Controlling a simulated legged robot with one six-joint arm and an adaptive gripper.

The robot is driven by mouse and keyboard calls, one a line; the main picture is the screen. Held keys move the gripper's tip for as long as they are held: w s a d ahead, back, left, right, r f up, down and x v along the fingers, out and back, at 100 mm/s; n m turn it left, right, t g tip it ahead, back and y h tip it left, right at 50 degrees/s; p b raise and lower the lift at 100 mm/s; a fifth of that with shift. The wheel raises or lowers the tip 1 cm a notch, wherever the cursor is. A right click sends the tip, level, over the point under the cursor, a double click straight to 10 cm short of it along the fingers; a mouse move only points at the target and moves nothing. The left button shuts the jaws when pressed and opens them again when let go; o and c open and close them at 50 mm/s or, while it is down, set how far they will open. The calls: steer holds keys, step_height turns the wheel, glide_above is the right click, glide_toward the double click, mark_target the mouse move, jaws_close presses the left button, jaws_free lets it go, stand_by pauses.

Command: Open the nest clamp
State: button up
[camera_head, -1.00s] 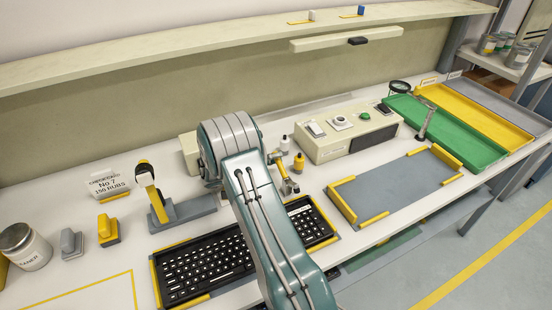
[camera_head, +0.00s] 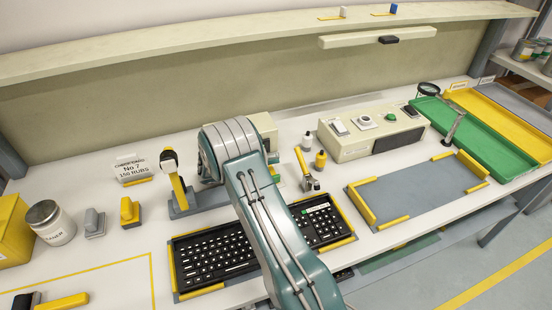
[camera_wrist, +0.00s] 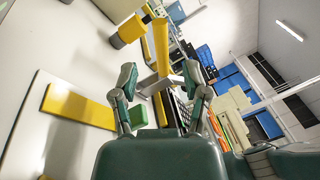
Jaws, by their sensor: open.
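The nest clamp (camera_head: 309,180) looks like a small grey and yellow lever at the back edge of the keyboard nest. The black keyboard (camera_head: 215,254) lies in the nest inside yellow edge strips. My gripper (camera_wrist: 157,75) is open in the wrist view, with green finger pads on either side. A yellow bar (camera_wrist: 161,45), which appears to be the clamp's handle, stands between or just beyond the fingers with a pale grey crosspiece by it. I cannot tell whether it touches a finger. My arm hides the gripper and the middle of the keyboard in the head view.
A yellow-handled tool (camera_head: 177,187) on a grey base stands left. An empty grey plate (camera_head: 415,192) lies right of the keyboard.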

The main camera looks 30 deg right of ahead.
steer(key=c, duration=0.5)
steer(key=shift+s+r, duration=0.15)
steer(key=shift+r, duration=0.2)
jaws_close()
steer(key=s+r+m+y, duration=0.2)
steer(key=r, duration=0.1)
steer(key=s+a+r+m+y, duration=0.1)
steer(key=r+m, duration=0.1)
steer(key=shift+a+t, duration=0.1)
steer(key=shift+t, duration=0.2)
steer(key=s+a+r+m+t+y, duration=0.6)
steer(key=s+a+m+y, duration=0.15)
steer(key=s+m, duration=0.2)
steer(key=s+a+r+m+t+y, duration=0.5)
steer(key=s+a+r+m+y, duration=0.1)
steer(key=s+a+m, duration=0.35)
steer(key=m+t+y, duration=0.2)
steer(key=m, duration=0.2)
glide_above(301, 156)
steer(key=s+d, duration=0.2)
steer(key=s, duration=0.6)
step_height(301, 156, down, 3)
steer(key=x, duration=1.3)
steer(key=shift+w+a, duration=0.4)
steer(key=shift+w, duration=0.15)
